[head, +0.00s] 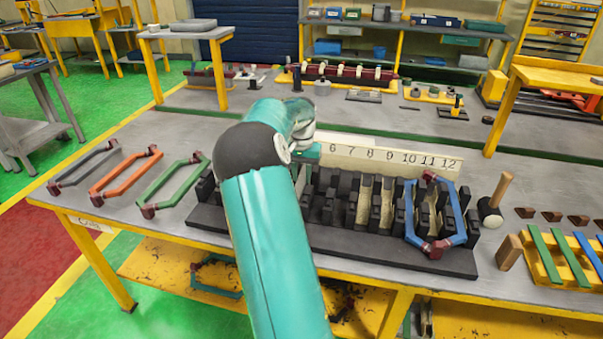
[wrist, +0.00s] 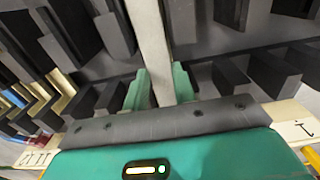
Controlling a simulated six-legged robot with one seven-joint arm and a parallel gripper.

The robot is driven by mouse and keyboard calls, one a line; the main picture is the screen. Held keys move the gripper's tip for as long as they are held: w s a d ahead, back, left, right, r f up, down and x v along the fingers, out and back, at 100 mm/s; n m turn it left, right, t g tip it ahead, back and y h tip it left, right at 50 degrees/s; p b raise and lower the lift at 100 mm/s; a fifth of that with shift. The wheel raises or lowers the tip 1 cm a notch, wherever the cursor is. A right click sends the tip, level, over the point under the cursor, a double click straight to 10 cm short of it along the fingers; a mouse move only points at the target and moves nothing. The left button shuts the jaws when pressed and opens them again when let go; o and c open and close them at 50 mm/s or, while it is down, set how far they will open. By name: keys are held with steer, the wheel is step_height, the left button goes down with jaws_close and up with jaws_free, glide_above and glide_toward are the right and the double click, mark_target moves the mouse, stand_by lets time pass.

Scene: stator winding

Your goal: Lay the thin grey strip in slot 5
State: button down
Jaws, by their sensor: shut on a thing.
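The thin grey strip (wrist: 150,35) is pale and straight in the wrist view. My gripper (wrist: 160,84) has its two green fingers shut on the strip's near end, and the strip runs away from them between black teeth. I cannot tell whether it touches the slot floor. The black slotted block (head: 375,241) stands on the table, with a cream number board (head: 390,160) behind it showing 6 to 12 in the head view. My arm hides the lower numbers, slot 5 and the strip there. The slot under the strip cannot be read in the wrist view.
A blue coil (head: 460,211) sits in the block's right end. Green (head: 172,183), orange (head: 124,175) and grey (head: 98,162) coils lie on the table at left. A mallet (head: 490,212), a wooden block (head: 509,252) and a yellow rack (head: 543,262) stand at right.

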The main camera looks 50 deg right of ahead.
mark_target(302, 181)
steer(key=c, duration=1.1)
jaws_free()
steer(key=shift+o, duration=0.2)
steer(key=shift+r, duration=0.1)
steer(key=shift+r, duration=0.3)
steer(key=shift+r, duration=0.4)
step_height(302, 181, up, 7)
steer(key=shift+r, duration=0.2)
steer(key=shift+r, duration=0.1)
